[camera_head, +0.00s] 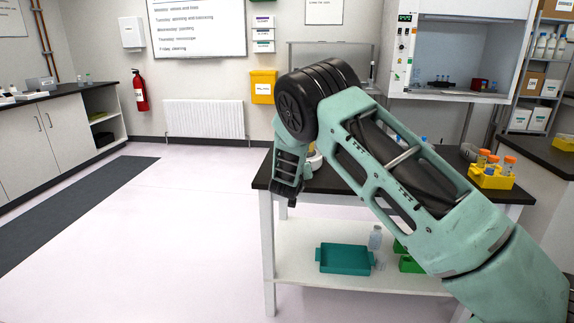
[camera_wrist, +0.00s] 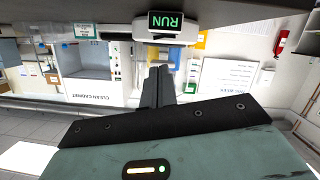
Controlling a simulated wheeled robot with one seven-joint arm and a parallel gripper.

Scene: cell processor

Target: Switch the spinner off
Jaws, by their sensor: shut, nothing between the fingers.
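The spinner (camera_wrist: 172,38) shows in the wrist view as a pale unit at the top, seen upside down. Its small black display (camera_wrist: 166,22) is lit with green letters that read RUN. My gripper (camera_wrist: 158,72) is shut and empty, its two dark fingers together, with the tips pointing towards the spinner just below it in the picture. I cannot tell whether the tips touch it. In the head view my arm covers most of the bench top, and a small pale and yellow part (camera_head: 314,160) shows beside the wrist. The switch itself is not clear in either view.
The black-topped bench (camera_head: 262,172) stands under my arm. A yellow rack (camera_head: 491,178) with orange-capped tubes sits at its right. A teal tray (camera_head: 345,259) lies on the lower shelf. A clean cabinet (camera_head: 453,55) stands behind. The floor at left is clear.

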